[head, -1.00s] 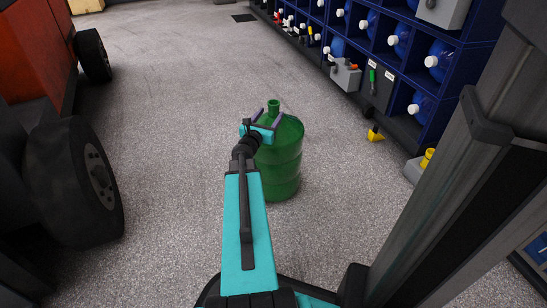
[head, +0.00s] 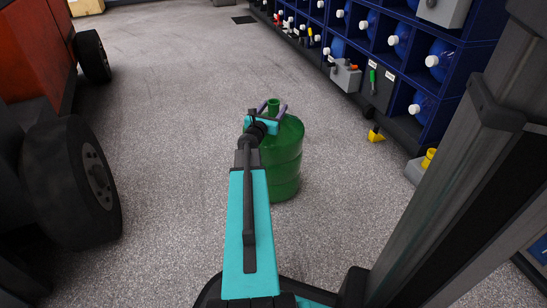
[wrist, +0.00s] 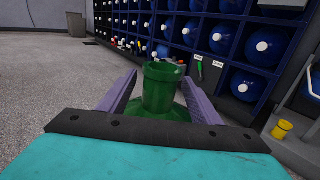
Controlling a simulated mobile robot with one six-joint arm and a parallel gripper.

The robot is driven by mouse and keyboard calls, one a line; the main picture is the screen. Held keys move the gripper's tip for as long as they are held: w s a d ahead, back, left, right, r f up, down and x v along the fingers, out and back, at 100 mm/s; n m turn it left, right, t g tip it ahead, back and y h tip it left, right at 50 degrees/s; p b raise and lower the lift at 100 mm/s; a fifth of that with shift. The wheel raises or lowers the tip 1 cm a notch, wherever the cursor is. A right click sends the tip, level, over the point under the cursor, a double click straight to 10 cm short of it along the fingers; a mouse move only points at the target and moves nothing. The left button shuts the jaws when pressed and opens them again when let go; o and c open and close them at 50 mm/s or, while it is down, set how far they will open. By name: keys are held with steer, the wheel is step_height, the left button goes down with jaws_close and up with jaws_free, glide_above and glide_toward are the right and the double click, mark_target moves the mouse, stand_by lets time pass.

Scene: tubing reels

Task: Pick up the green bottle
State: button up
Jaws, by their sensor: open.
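The green bottle (head: 284,165) is a large upright jug standing on the floor in the middle of the head view. My gripper (head: 272,106) is at the top of the bottle, with one purple finger on each side of its neck. In the wrist view the bottle's neck (wrist: 160,88) stands between the two open fingers, with a gap visible on both sides. The lower part of the bottle is hidden there by my gripper's body.
A blue rack (head: 392,50) with several blue bottles runs along the right side. A large vehicle wheel (head: 93,180) and an orange body stand at the left. Small yellow items (head: 376,135) lie by the rack. The grey floor around the bottle is clear.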

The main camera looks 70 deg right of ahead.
jaws_close()
steer(key=shift+r, duration=0.25)
stand_by(0.4)
step_height(320, 180, up, 28)
steer(key=p, duration=1.3)
steer(key=shift+f, duration=0.15)
